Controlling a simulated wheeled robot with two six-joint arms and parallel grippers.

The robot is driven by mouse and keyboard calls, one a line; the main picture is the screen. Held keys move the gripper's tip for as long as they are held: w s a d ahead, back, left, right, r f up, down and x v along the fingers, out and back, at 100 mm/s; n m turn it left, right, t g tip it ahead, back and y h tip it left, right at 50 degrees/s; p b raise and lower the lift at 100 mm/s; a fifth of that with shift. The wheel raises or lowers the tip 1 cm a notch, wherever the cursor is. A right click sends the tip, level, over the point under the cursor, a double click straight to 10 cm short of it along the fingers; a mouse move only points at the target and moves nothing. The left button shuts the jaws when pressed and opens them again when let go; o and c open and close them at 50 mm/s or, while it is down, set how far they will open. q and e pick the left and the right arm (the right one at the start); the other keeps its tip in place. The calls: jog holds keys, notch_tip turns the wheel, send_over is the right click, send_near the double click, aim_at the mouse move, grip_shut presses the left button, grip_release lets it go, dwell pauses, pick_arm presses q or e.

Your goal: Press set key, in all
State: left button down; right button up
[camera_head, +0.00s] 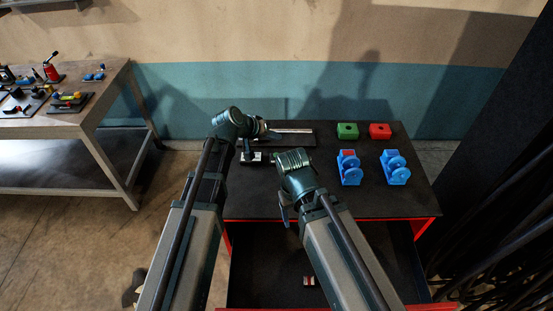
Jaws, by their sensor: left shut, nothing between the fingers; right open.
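A green block (347,131) and a red block (380,131), each with a dark spot on top, sit at the back right of the dark tabletop. In front of them stand two blue devices with round discs, a left one (349,170) with a red patch on top and a right one (395,168). My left gripper (248,155) is shut and points down at a small black-and-white thing (257,157) on the table's left part; I cannot tell whether they touch. My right gripper (284,218) hangs near the table's front, apart from the blue devices. No key can be made out clearly.
A dark plate with a pale bar (294,131) lies at the back. Below the tabletop an open red-edged drawer (260,281) holds a small red-and-white thing (309,281). A second table (95,95) with tools stands at left. The tabletop's front right is clear.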

pick_arm(q)
jog(key=b, duration=0.5)
send_over(274, 159)
jog(key=shift+d+f, duration=0.1)
jog(key=shift+f, duration=2.7)
pick_arm(e)
jog(key=shift+f, duration=2.8)
pick_arm(q)
jog(key=shift+f, duration=0.4)
pick_arm(e)
jog(key=shift+f, duration=0.4)
pick_arm(q)
jog(key=shift+f+b, duration=0.4)
jog(key=shift+b, duration=0.2)
pick_arm(e)
jog(key=shift+f, duration=0.4)
pick_arm(q)
jog(key=shift+r, duration=0.15)
pick_arm(e)
jog(key=shift+r, duration=0.15)
pick_arm(q)
jog(key=shift+r+p, duration=0.7)
jog(key=shift+p, duration=0.2)
pick_arm(e)
jog(key=shift+r, duration=0.75)
pick_arm(q)
notch_tip(274, 159, up, 5)
jog(key=p, duration=0.5)
pick_arm(e)
notch_tip(274, 159, up, 5)
